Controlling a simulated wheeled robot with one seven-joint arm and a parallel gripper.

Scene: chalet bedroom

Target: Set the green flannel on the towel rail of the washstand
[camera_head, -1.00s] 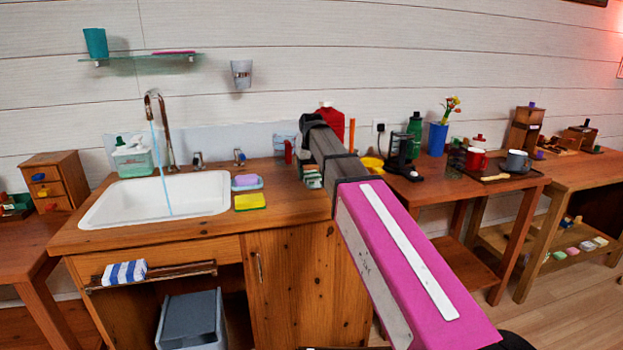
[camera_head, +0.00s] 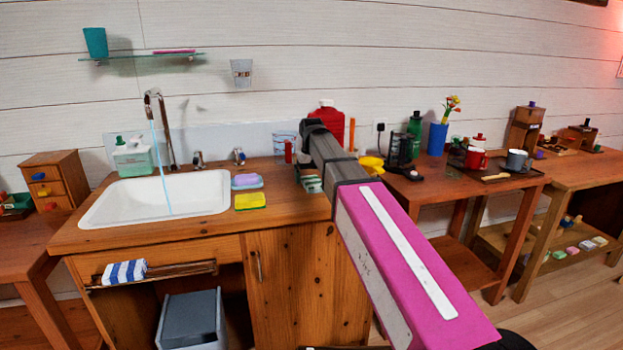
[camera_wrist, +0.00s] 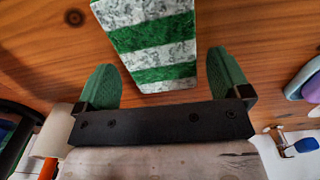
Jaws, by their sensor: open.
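The green flannel (camera_wrist: 152,42), striped green and white, lies on the wooden washstand top right of the basin. In the head view only a small part of it (camera_head: 313,185) shows beside my gripper (camera_head: 307,172). In the wrist view my gripper (camera_wrist: 163,72) is open, its two green fingers on either side of the flannel's near end. The right finger is very close to the cloth; whether it touches I cannot tell. The towel rail (camera_head: 185,271) runs across the washstand's front below the basin. A blue-and-white striped cloth (camera_head: 124,272) hangs on its left end.
A yellow-green sponge (camera_head: 250,201) and a soap dish with purple soap (camera_head: 247,182) lie left of my gripper. The white basin (camera_head: 155,197) has running water. A red bottle (camera_head: 326,124) stands behind my arm. A grey bin (camera_head: 192,320) stands under the rail, whose right part is bare.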

